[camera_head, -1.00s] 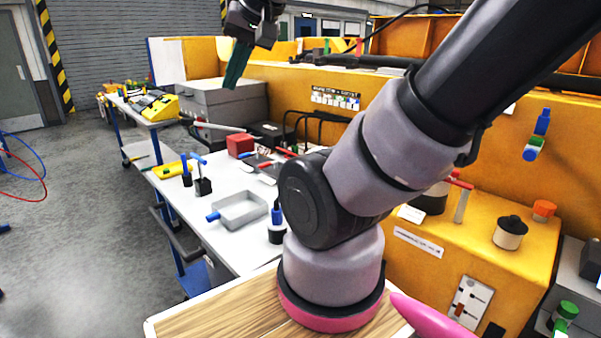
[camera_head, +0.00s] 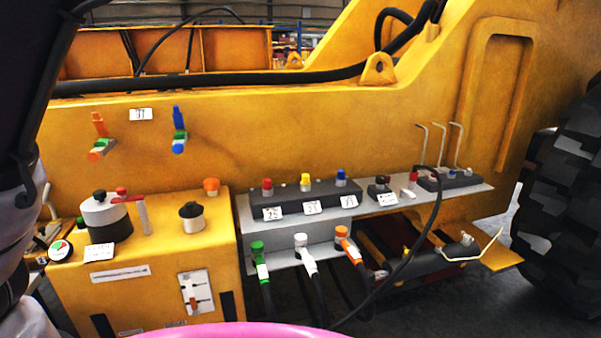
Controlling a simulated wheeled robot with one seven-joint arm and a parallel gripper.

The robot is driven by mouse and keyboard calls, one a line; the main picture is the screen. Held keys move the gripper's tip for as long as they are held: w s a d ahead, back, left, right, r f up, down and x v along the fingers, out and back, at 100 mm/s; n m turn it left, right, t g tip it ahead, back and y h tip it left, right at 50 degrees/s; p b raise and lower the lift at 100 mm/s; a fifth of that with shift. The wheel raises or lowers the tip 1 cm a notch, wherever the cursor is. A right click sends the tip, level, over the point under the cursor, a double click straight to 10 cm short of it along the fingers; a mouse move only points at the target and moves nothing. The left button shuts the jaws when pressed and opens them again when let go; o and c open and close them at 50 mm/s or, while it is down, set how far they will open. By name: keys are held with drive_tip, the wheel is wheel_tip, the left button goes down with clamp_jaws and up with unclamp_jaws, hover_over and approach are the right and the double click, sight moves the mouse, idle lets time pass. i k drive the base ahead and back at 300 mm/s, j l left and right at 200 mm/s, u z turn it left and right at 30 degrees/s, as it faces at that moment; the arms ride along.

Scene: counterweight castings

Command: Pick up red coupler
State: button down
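Several small red parts show, and I cannot tell for sure which is the red coupler. A red-topped fitting with a pale body (camera_head: 410,184) is on the grey shelf, right of centre. A red-capped port (camera_head: 267,186) stands at the left end of a black block, beside yellow and blue ones. Below the shelf, hose ends with green (camera_head: 259,258), white (camera_head: 303,252) and orange (camera_head: 346,243) couplers show. My gripper is out of view; only part of my arm shows at the left edge.
The grey shelf (camera_head: 474,191) is fixed to a yellow machine wall (camera_head: 300,130). A black hose (camera_head: 428,235) loops down in front of it. A yellow box (camera_head: 215,240) stands at left. A large tyre (camera_head: 565,200) is at right.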

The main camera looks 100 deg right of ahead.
sight(413, 175)
drive_tip(key=z, duration=4.35)
drive_tip(key=u, duration=0.4)
drive_tip(key=i+l+u, duration=0.15)
drive_tip(key=l+u, duration=0.25)
drive_tip(key=i+l+u, duration=0.15)
drive_tip(key=l+u, duration=0.25)
drive_tip(key=i+l+u, duration=0.1)
drive_tip(key=l+u, duration=0.35)
drive_tip(key=l, duration=2.75)
